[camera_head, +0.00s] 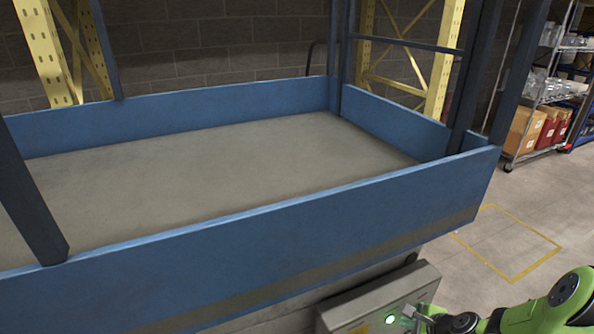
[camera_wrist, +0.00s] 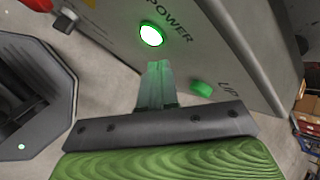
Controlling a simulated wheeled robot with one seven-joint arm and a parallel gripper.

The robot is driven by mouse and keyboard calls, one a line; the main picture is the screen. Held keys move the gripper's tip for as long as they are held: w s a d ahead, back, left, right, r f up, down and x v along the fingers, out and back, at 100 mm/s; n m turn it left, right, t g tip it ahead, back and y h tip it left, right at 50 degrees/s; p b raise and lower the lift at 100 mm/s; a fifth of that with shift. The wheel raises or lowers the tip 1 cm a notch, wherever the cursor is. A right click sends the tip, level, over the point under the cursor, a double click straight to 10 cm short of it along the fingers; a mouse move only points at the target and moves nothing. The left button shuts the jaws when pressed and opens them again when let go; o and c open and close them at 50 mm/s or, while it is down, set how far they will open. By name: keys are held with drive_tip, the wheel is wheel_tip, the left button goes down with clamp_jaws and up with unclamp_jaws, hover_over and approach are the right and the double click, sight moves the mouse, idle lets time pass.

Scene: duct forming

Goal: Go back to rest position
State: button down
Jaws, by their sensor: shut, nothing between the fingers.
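My gripper (camera_head: 410,312) is at the lower right of the head view, close in front of a grey control box (camera_head: 350,310). In the wrist view its fingers (camera_wrist: 158,68) are together with nothing between them. They point at the box face, just below a lit green button (camera_wrist: 150,35) marked POWER. A second green button (camera_wrist: 201,88), near the word UP, is to the right of the fingers. I cannot tell whether the fingertips touch the box. The lit button also shows in the head view (camera_head: 390,319).
A large lift platform with blue side walls (camera_head: 300,238) and an empty grey floor (camera_head: 230,165) stands above the box. Dark posts (camera_head: 28,205) rise from it. Shelves with cardboard boxes (camera_head: 527,130) are at the far right. The floor inside the yellow outline (camera_head: 505,245) is clear.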

drive_tip(key=s+a+r+n+g+h+p, duration=0.15)
drive_tip(key=a+r+n, duration=0.25)
drive_tip(key=r, duration=0.4)
drive_tip(key=s+a+r+n+p, duration=0.1)
drive_tip(key=s+a+r+n, duration=0.3)
drive_tip(key=r, duration=0.3)
drive_tip(key=s+a+r+n+g+h+p, duration=0.1)
drive_tip(key=a+r+n, duration=0.35)
drive_tip(key=r, duration=0.35)
drive_tip(key=s+a+r+n+p, duration=0.1)
drive_tip(key=s+a+r+n, duration=0.1)
drive_tip(key=s+r+n, duration=0.2)
drive_tip(key=s+a+r+n+p, duration=0.2)
drive_tip(key=s+r+n, duration=0.3)
drive_tip(key=s, duration=0.6)
wheel_tip(320, 180, up, 2)
drive_tip(key=shift+s+a+r, duration=0.15)
drive_tip(key=shift+a+r, duration=0.1)
drive_tip(key=shift+a, duration=0.05)
drive_tip(key=c, duration=1.8)
unclamp_jaws()
drive_tip(key=shift+t, duration=0.25)
